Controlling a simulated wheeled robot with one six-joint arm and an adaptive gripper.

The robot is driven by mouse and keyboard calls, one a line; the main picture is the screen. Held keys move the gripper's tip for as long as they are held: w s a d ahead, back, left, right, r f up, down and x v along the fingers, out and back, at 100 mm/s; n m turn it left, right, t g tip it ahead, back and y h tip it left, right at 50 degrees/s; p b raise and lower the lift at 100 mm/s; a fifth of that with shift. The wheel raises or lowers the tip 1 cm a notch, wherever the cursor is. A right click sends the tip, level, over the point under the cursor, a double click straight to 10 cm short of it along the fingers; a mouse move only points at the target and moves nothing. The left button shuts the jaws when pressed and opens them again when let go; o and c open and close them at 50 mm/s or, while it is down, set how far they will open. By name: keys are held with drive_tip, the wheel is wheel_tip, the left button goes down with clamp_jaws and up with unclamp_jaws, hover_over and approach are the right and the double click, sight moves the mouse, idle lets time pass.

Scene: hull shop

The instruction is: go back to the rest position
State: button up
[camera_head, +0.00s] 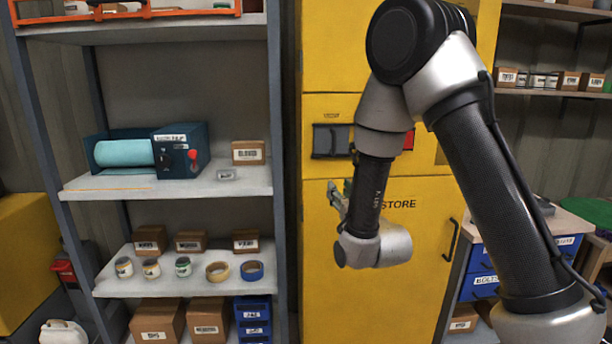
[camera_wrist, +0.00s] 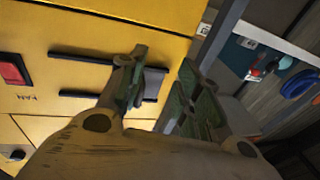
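My gripper (camera_wrist: 160,85) is seen in the wrist view with its two fingers apart and nothing between them. In the head view my gripper (camera_head: 340,197) is partly hidden behind my wrist, in front of the yellow cabinet (camera_head: 330,250). My arm is folded, with the elbow high and the forearm hanging down. In the wrist view the yellow cabinet (camera_wrist: 120,25) lies behind the fingers, with a dark slotted holder (camera_wrist: 75,95) on its front and a red part (camera_wrist: 14,69) at the left.
A grey shelf unit (camera_head: 180,190) stands at the left with a blue machine (camera_head: 182,152), boxes, cans and tape rolls. A bench with blue drawers (camera_head: 480,288) stands at the right, close to my arm. The cabinet has a dark handle (camera_head: 449,240).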

wheel_tip(320, 180, down, 10)
drive_tip(key=s+f+g, duration=0.1)
drive_tip(key=s+g, duration=0.1)
drive_tip(key=g, duration=0.4)
drive_tip(key=s+d+f+g+h, duration=0.25)
drive_tip(key=s+g, duration=0.35)
drive_tip(key=s, duration=0.3)
drive_tip(key=s+d+r+m+g+h, duration=0.1)
drive_tip(key=s+d+r, duration=0.8)
drive_tip(key=s, duration=0.3)
drive_tip(key=s+d+r+m+g, duration=0.1)
drive_tip(key=s+d+r, duration=0.8)
drive_tip(key=s+r, duration=0.2)
drive_tip(key=shift+s+r+h, duration=0.35)
drive_tip(key=shift+s+r, duration=0.05)
drive_tip(key=shift+o, duration=0.2)
